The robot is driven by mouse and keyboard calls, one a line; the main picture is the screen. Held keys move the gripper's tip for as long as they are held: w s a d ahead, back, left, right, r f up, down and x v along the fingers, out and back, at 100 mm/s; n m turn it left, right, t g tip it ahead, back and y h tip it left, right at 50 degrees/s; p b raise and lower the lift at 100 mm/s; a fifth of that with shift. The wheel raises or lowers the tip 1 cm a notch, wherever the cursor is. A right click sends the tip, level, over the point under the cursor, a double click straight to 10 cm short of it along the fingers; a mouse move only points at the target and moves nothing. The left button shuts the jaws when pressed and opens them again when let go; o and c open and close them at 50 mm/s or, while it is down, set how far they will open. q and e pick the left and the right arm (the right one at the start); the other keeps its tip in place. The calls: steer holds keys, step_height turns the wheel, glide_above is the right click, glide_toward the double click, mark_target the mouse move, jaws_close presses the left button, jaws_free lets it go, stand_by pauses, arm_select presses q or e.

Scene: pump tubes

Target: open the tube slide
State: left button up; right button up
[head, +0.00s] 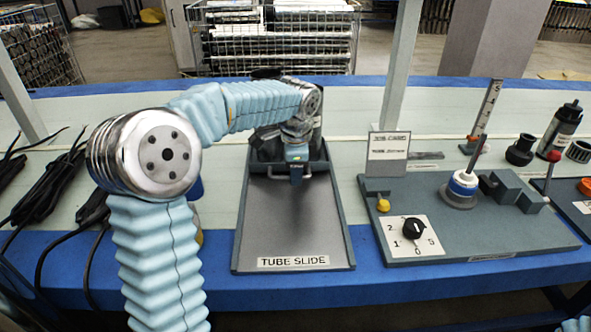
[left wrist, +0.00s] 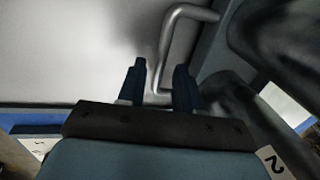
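The tube slide (head: 295,225) is a grey tray with a dark rim and a "TUBE SLIDE" label at its near end. A bent metal handle (head: 290,180) shows at the tray's far end, partly hidden by my left gripper (head: 297,160). In the left wrist view the handle (left wrist: 175,45) is a silver bar. Its lower end lies between the two dark fingers of my left gripper (left wrist: 157,85). The fingers are apart, with a gap beside the bar; contact is not clear. My right gripper is not in view.
A black bottle (head: 560,130) stands farther right. Black cables (head: 55,185) lie at the left.

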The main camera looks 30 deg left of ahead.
arm_select(q)
jaws_close()
steer(key=shift+s+d, duration=0.1)
steer(key=shift+s+d, duration=0.3)
steer(key=shift+s, duration=0.2)
steer(key=s+d+b, duration=0.1)
steer(key=s+d, duration=0.1)
steer(key=s, duration=0.2)
steer(key=s+d+b, duration=0.1)
steer(key=s+d, duration=0.2)
steer(key=s, duration=0.2)
steer(key=s+d+b, duration=0.1)
steer(key=s+d, duration=0.2)
steer(key=s, duration=0.1)
steer(key=shift+s+d+b, duration=0.2)
steer(key=shift+s+b, duration=0.15)
steer(key=shift+b, duration=0.05)
steer(key=shift+s+d, duration=0.45)
steer(key=shift+s, duration=0.35)
steer(key=shift+o, duration=0.8)
jaws_free()
